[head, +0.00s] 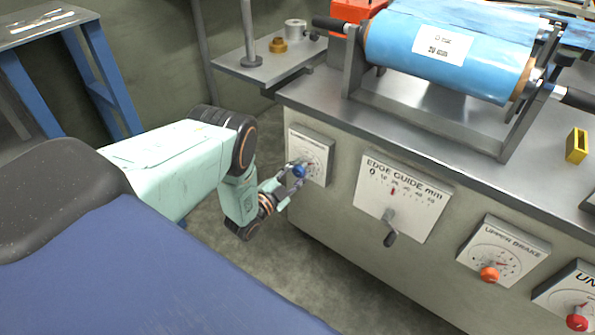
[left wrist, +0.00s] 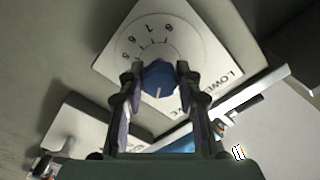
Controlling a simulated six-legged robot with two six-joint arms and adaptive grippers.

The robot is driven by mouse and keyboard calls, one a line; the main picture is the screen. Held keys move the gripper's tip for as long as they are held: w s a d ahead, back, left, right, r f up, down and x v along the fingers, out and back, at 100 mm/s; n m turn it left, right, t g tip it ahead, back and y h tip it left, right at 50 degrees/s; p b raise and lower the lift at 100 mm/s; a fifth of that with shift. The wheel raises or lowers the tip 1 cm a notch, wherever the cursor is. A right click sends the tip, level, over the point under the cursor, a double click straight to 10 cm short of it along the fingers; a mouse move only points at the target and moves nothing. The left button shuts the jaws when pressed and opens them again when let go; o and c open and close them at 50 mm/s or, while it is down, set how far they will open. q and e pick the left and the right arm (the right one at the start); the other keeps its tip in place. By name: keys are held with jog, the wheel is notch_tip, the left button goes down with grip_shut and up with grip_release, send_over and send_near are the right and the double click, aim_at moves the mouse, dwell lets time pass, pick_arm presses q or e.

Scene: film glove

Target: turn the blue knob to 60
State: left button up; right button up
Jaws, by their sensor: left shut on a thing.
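The blue knob (head: 299,171) sits on a white dial plate (head: 318,142) at the left end of the machine's front panel. My left gripper (head: 296,174) reaches it from the left. In the left wrist view the two fingers (left wrist: 157,76) are shut on opposite sides of the blue knob (left wrist: 159,80). Single digits, among them 6, 7 and 8, show on the dial plate (left wrist: 190,35), along with part of the word LOWER. A pale mark on the knob points toward the bottom of that view. The fingers hide part of the scale. My right gripper is not in view.
Right of the dial are an EDGE GUIDE plate (head: 420,214) with a dark handle (head: 390,239), an UPPER BRAKE dial with an orange knob (head: 488,274), and a red knob (head: 577,322). A blue film roll (head: 450,70) lies on top. A blue-legged stand (head: 105,75) is at left.

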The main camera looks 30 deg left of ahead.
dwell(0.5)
pick_arm(q)
jog(key=o, duration=1.2)
jog(key=shift+s, duration=0.1)
jog(key=s, duration=0.8)
jog(key=s+a, duration=0.1)
jog(key=s, duration=0.2)
jog(key=shift+s, duration=0.4)
